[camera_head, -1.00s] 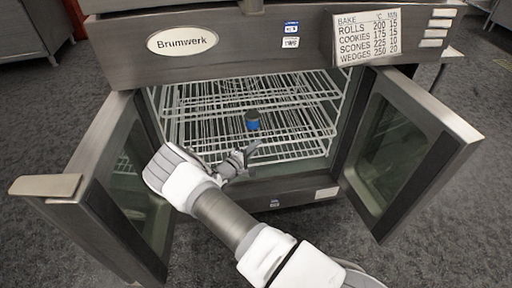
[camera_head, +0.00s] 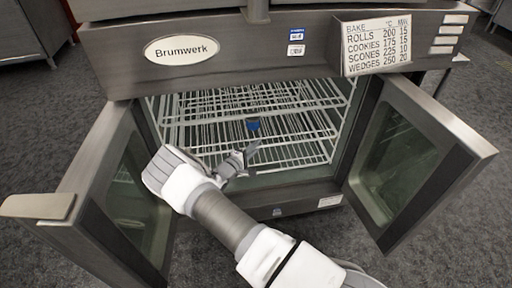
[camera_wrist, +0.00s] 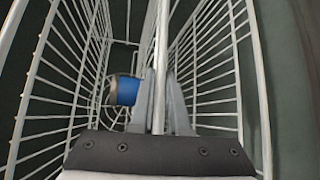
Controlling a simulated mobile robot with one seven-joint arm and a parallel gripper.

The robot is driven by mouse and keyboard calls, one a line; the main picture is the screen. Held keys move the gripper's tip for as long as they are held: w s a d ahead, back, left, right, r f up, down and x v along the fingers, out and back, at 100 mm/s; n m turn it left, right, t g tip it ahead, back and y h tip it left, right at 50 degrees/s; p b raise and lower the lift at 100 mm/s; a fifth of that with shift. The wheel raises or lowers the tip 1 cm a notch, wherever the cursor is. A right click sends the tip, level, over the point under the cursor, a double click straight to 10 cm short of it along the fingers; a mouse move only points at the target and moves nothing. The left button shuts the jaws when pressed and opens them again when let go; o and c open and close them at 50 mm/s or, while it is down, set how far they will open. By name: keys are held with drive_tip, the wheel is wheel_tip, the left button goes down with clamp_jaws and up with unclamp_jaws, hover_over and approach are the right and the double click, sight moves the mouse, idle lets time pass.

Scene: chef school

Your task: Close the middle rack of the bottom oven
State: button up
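The bottom oven (camera_head: 220,205) is open, with wire racks one above another inside. A lower rack (camera_head: 310,158) shows its white front edge near the opening; I cannot tell for sure which level it is. An upper rack (camera_head: 235,100) lies above it. My gripper (camera_head: 247,160) is at the front of the racks, left of centre. In the wrist view my gripper (camera_wrist: 160,105) has its fingers apart, on either side of a rack bar (camera_wrist: 162,50). Contact is unclear. A blue item (camera_wrist: 127,90) is beside the fingers, inside the racks; it also shows in the head view (camera_head: 253,126).
The left oven door (camera_head: 85,200) and right oven door (camera_head: 440,165) stand wide open on both sides of my arm. The front panel with the Brumwerk plate (camera_head: 181,48) and bake chart (camera_head: 376,44) overhangs the opening. Grey floor (camera_head: 450,240) is free at the right.

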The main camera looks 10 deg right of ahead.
drive_tip(key=o, duration=0.4)
drive_tip(key=p+v, duration=0.3)
drive_tip(key=v, duration=1.4)
drive_tip(key=shift+a+p, duration=0.2)
drive_tip(key=shift+p, duration=0.15)
